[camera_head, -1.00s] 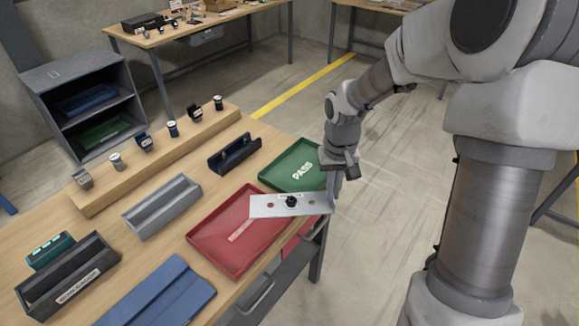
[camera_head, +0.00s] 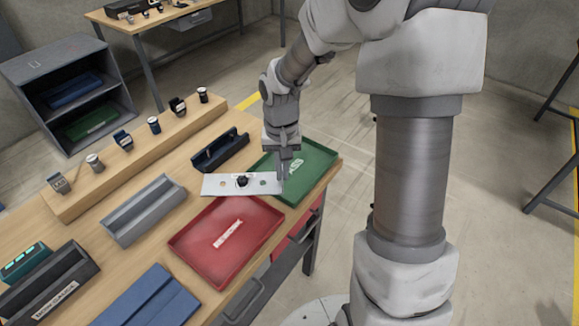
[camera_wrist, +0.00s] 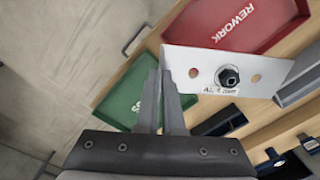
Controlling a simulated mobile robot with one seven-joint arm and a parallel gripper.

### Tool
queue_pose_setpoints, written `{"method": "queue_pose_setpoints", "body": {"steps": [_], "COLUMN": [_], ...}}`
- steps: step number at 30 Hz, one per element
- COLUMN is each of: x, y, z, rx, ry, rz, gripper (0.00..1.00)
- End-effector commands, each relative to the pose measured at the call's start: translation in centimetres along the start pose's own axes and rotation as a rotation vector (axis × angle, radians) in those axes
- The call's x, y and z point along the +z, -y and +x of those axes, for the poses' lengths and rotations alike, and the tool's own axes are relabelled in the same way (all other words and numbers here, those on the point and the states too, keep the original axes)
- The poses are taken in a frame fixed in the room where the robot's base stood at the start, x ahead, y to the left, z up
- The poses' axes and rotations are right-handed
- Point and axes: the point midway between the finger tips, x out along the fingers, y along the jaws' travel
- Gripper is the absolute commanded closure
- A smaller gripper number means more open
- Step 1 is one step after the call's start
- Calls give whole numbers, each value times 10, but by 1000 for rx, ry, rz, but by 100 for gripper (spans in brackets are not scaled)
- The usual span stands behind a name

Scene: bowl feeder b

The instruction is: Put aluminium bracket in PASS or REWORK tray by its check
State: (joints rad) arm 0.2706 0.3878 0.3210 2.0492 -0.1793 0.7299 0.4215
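The aluminium bracket (camera_head: 256,183), a flat silver plate with holes and a black knob-like part at its middle, is held in the air by its right end. In the wrist view the bracket (camera_wrist: 203,73) carries a small label, only partly readable. My gripper (camera_head: 284,177) is shut on the bracket's end; its fingers (camera_wrist: 164,82) show at the plate's edge. The green PASS tray (camera_head: 325,158) lies behind and right of the bracket, partly hidden by my gripper. The red REWORK tray (camera_head: 195,246) lies in front, below the bracket. Both trays look empty.
A grey channel block (camera_head: 145,212) and a dark cradle (camera_head: 220,150) stand left of the trays. A wooden rail (camera_head: 90,190) holds several small parts. A blue block (camera_head: 150,300) and a labelled dark holder (camera_head: 55,285) are in front.

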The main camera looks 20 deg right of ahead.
Motion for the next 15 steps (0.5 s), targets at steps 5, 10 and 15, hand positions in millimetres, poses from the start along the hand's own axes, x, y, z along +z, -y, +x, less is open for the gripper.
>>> {"method": "queue_pose_setpoints", "body": {"steps": [5, 10, 15], "x": [8, 15, 20], "y": [0, -1, -2], "z": [4, 6, 7], "rx": [-1, -3, -4], "ry": [-2, -3, -4], "rz": [332, 658, 979], "gripper": [100, 100, 100]}}
